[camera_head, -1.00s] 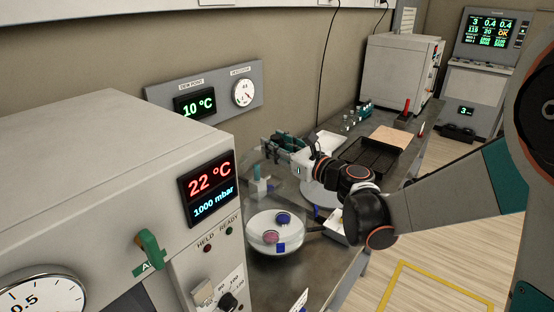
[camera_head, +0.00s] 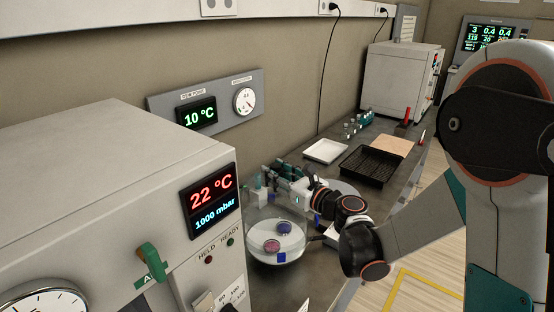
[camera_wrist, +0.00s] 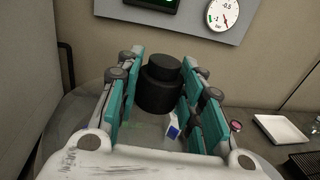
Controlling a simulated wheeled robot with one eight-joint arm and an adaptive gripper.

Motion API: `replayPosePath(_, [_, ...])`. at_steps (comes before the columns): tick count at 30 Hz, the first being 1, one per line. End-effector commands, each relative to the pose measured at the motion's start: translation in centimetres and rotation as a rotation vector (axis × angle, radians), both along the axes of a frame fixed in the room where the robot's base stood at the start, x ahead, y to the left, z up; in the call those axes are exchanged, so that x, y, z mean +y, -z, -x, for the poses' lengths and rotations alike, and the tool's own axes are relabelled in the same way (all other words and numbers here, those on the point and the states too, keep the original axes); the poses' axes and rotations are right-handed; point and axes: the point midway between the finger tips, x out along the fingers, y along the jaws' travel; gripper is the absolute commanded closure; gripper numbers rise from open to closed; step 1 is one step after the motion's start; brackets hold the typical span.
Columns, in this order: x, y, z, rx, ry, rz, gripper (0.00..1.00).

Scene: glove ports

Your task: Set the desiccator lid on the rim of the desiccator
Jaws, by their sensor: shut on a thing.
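The desiccator (camera_head: 270,252) is a round, pale, clear-walled bowl on the bench, with a pink dish (camera_head: 271,245) and a blue-purple dish (camera_head: 284,228) showing in it. My gripper (camera_head: 283,174) is behind it, above the bench. In the wrist view its teal fingers are shut on the black knob (camera_wrist: 160,84) of the desiccator lid. The lid (camera_wrist: 68,122) is a clear dome spreading below the fingers, partly hidden by my gripper. In the head view the lid is hard to make out. It appears apart from the desiccator; its height cannot be told.
A large grey cabinet (camera_head: 90,170) with a display stands close on the left. A wall panel (camera_head: 255,88) is behind. A grey disc (camera_head: 345,188), white tray (camera_head: 326,151) and black tray (camera_head: 367,178) lie to the right. Small vials (camera_head: 352,128) stand farther back.

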Motion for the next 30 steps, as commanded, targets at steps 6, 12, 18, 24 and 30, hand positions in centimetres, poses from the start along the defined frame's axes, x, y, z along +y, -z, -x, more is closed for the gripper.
replayPosePath(6, [0.0, 0.4, 0.1, 0.002, -0.001, -0.002, 1.00])
replayPosePath(12, [0.0, 0.4, 0.1, 0.002, -0.001, -0.002, 1.00])
replayPosePath(18, [0.0, 0.7, 0.1, 0.002, -0.001, -0.002, 1.00])
replayPosePath(24, [0.0, 2.0, 0.1, 0.002, 0.000, -0.002, 1.00])
replayPosePath(30, [0.0, 3.7, 0.1, 0.001, 0.000, -0.001, 1.00])
